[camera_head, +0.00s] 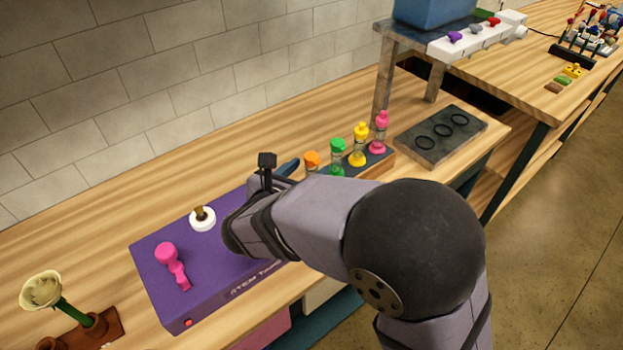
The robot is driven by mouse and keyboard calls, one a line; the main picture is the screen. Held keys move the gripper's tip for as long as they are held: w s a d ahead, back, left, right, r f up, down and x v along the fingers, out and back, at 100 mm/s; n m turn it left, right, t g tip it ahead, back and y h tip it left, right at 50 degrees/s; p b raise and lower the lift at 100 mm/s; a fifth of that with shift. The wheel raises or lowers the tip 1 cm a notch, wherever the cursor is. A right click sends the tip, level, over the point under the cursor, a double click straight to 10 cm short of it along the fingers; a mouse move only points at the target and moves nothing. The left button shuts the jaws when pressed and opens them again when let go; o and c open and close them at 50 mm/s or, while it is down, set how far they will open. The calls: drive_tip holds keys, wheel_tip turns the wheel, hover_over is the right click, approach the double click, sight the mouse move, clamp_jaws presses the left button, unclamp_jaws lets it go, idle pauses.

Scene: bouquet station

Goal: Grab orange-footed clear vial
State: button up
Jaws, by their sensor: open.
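A clear vial with an orange top (312,159) stands at the left end of a row of vials in a dark rack. Its lower part and foot are hidden behind my arm. My gripper (288,168) is just left of this vial, mostly hidden by my wrist. Only a dark finger-like part shows, pointing toward the vial. The gripper is open, and I cannot tell whether it touches the vial.
Green (337,147), yellow (360,143) and pink (379,130) vials stand to the right in the rack (381,159). A purple box (220,262) with a pink tool (172,265) is at left. A grey plate (407,142) with rings lies beyond the rack.

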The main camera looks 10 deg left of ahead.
sight(309, 168)
drive_tip(key=shift+p+x, duration=0.35)
drive_tip(key=shift+x, duration=1.4)
drive_tip(key=shift+a, duration=0.15)
drive_tip(key=shift+c, duration=0.3)
clamp_jaws()
drive_tip(key=shift+r, duration=0.1)
